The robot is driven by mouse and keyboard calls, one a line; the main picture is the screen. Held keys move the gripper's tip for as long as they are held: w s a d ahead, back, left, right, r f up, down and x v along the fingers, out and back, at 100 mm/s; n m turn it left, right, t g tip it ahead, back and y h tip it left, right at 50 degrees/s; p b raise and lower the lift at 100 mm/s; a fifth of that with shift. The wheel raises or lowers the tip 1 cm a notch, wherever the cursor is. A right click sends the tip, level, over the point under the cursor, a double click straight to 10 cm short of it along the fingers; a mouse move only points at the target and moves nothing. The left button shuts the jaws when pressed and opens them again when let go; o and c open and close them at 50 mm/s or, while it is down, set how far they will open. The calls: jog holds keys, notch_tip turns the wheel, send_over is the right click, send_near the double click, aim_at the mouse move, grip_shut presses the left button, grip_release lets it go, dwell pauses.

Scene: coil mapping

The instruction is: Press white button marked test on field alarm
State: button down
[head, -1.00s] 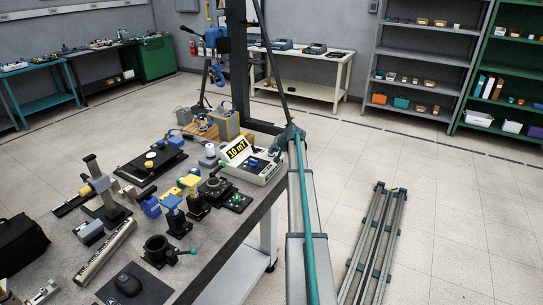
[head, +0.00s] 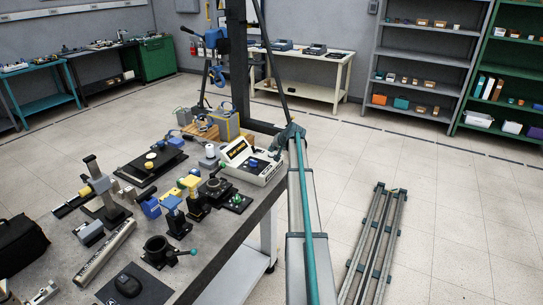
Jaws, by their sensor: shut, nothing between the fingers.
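A white console with a dark display (head: 239,151) stands at the right edge of the near grey workbench; it looks like the field alarm. Its display carries small yellow text that I cannot read. A blue knob or button (head: 253,163) and small dark controls sit on its sloping front. I cannot pick out the white test button or its marking at this size.
Open floor (head: 450,220) lies to the right.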

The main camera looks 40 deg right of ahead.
aim_at(273, 155)
jog(key=shift+r, duration=0.15)
jog(key=shift+r+p, duration=0.65)
jog(key=shift+r, duration=1.75)
